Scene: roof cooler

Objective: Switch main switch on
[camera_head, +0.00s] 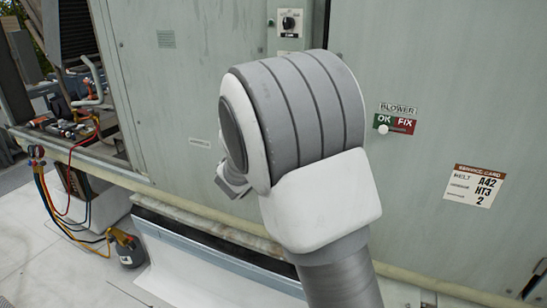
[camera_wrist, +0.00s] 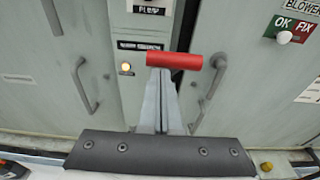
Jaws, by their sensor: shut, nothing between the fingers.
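A red bar-shaped handle (camera_wrist: 175,61), apparently the main switch handle, lies level across the narrow panel in the wrist view. My gripper (camera_wrist: 160,82) points at it from below, fingers together and empty. The fingertips overlap the handle's left part in the picture; I cannot tell whether they touch it. A reddish strip shows just right of the fingers below the handle, and the handle's mount is mostly hidden. In the head view my arm hides the handle and most of the gripper.
A lit round lamp (camera_wrist: 125,69) is left of the handle, under a black label (camera_wrist: 140,46). Grey door handles (camera_wrist: 84,88) flank the panel. A black rotary knob (camera_head: 289,22) is above my arm. A BLOWER OK/FIX plate (camera_head: 394,124) is at right. Hoses and gauges (camera_head: 37,152) stand left.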

